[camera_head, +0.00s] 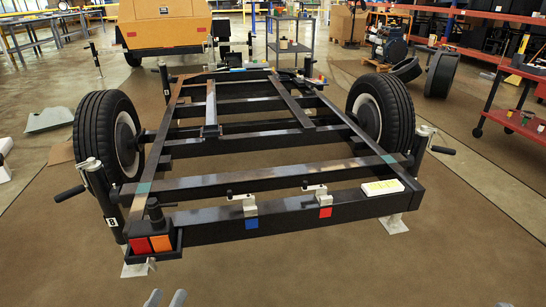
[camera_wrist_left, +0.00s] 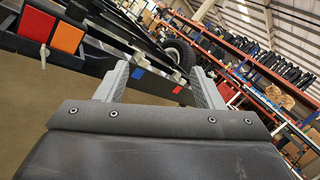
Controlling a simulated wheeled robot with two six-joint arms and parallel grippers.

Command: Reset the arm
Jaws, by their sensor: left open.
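My left gripper (camera_head: 165,299) shows only as two grey fingertips at the bottom edge of the head view, in front of the trailer frame's near left corner. In the left wrist view its two grey fingers (camera_wrist_left: 158,85) stand wide apart, with nothing held between them. A small grey tip at the bottom right of the head view looks like part of my right gripper (camera_head: 503,304); the rest of it is out of view. Both arms are otherwise hidden below the head view.
A black trailer frame (camera_head: 250,184) with two wheels (camera_head: 108,130) fills the middle. Its near beam carries a red-orange lamp (camera_head: 150,244) and two small clamps. Crank jacks (camera_head: 103,195) stand at its sides. Clear brown floor (camera_head: 330,270) lies in front; a red cart (camera_head: 510,118) stands right.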

